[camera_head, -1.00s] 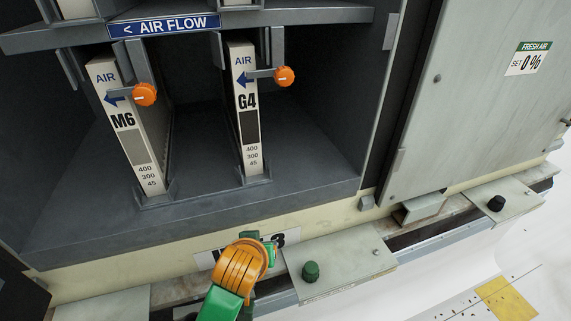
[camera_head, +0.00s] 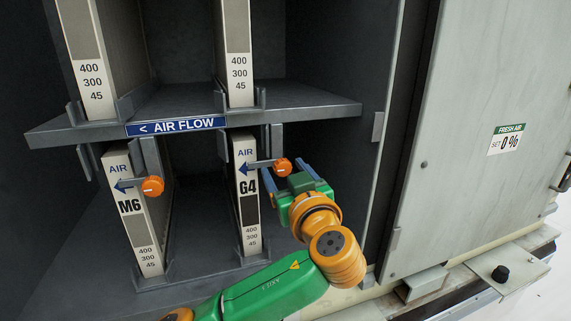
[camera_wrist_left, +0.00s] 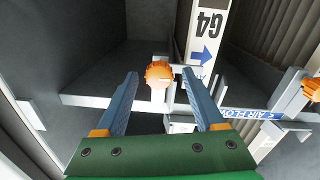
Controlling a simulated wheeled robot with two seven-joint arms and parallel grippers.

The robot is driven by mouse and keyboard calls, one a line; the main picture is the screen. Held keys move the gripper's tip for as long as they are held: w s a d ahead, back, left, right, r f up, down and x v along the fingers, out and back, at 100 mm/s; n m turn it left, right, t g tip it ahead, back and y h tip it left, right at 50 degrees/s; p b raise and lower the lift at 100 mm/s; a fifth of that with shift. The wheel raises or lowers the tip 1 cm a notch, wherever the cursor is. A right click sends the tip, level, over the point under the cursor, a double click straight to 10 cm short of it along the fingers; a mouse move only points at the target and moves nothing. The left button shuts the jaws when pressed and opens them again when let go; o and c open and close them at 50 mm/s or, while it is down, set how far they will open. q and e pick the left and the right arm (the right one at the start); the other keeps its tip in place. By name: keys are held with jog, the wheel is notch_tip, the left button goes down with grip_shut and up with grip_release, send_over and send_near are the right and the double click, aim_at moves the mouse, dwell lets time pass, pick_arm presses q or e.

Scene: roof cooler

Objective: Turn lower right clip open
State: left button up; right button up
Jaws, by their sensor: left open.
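The lower right clip is a metal bar with an orange knob (camera_head: 283,167) lying across the front of the G4 filter (camera_head: 247,215) in the lower bay. My left gripper (camera_head: 290,174) is open, right beside this knob. In the left wrist view the orange knob (camera_wrist_left: 159,73) stands between and just beyond the two blue fingertips (camera_wrist_left: 160,75), and nothing is gripped. Whether a finger touches the knob I cannot tell. The lower left clip's orange knob (camera_head: 153,186) lies across the M6 filter (camera_head: 130,220). My right gripper is not in view.
A shelf with the AIR FLOW label (camera_head: 176,126) runs just above the clips, with two more filters standing on it. The grey door (camera_head: 470,130) is to the right. The bay is open between the two lower filters.

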pick_arm(q)
grip_shut()
jog(key=shift+d, duration=0.1)
jog(key=shift+f+m, duration=0.1)
jog(key=shift+m, duration=0.3)
jog(key=m+b, duration=0.1)
jog(key=m, duration=0.6)
jog(key=shift+m, duration=0.3)
jog(key=m+p, duration=0.1)
jog(key=m, duration=0.3)
jog(key=shift+r+g, duration=0.2)
jog(key=shift+g, duration=0.1)
jog(key=m+p, duration=0.2)
jog(key=m, duration=0.3)
jog(key=shift+d+p, duration=0.1)
jog(key=shift+p, duration=0.2)
jog(key=shift+f+m, duration=0.1)
jog(key=shift+m, duration=0.2)
